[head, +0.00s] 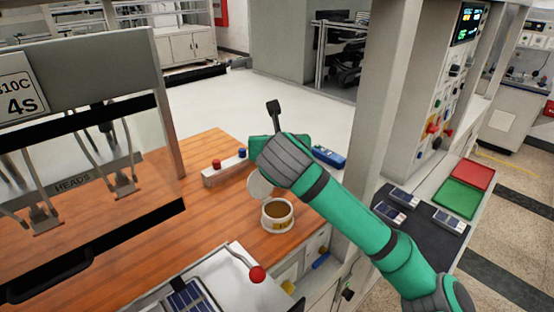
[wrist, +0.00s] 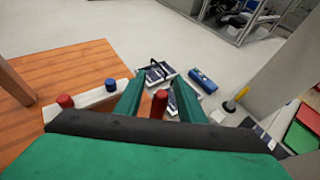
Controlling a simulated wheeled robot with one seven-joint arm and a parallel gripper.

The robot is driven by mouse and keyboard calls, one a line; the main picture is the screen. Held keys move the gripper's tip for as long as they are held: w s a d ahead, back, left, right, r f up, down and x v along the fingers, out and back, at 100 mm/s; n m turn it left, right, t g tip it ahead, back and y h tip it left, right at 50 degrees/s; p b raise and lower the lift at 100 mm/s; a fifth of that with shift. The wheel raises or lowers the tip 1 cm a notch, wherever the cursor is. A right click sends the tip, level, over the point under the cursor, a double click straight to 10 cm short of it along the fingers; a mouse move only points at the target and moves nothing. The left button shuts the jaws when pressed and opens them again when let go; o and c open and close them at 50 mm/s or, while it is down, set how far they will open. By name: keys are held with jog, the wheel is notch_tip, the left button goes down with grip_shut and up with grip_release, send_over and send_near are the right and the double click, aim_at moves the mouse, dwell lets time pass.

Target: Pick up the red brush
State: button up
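A red upright handle, which looks like the red brush (wrist: 159,104), shows between the two green fingers of my gripper (wrist: 158,86) in the wrist view. The fingers are apart, and a gap shows on each side of the handle, so they do not look closed on it. The lower part of the handle is hidden behind the dark edge of my gripper. In the head view my green arm reaches over the wooden table (head: 150,255). The fingers and the brush are hidden there behind my arm.
A pale bar (head: 226,170) with red and blue knobs lies left of my arm. An open tin (head: 277,224) of brown stuff stands below it. A blue box (head: 328,156) lies to the right. A pillar (head: 382,100) and a grey machine (head: 90,60) flank the table.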

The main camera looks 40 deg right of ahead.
grip_shut()
jog(key=shift+r, duration=0.1)
